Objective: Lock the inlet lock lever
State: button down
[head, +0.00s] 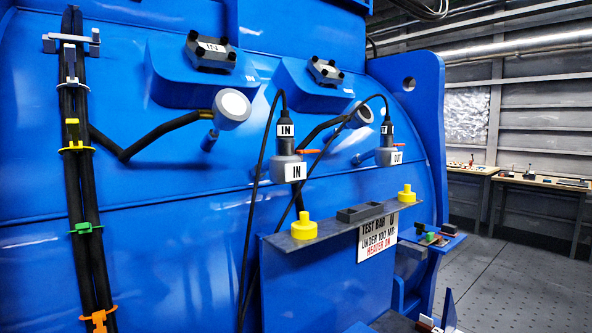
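The inlet connector (287,165) carries white IN labels and hangs upright on the blue motor housing, with a black cable curving from its top. A small orange lever (307,152) sticks out roughly level to its right; I take this as the inlet lock lever. Whether it is locked cannot be told at this size. A similar outlet connector (387,153), labelled OUT, stands to the right with its own orange lever (399,145). My gripper is not in view.
Below the connectors, a grey ledge (335,226) bears two yellow knobbed pieces (304,227) (407,194), a dark tray (360,212) and a test sign (378,236). Thick black cables (83,210) run down the left.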

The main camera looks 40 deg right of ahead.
aim_at(286, 166)
jog(key=i+l+u, duration=0.1)
jog(key=l+u, duration=0.9)
jog(key=j, duration=0.1)
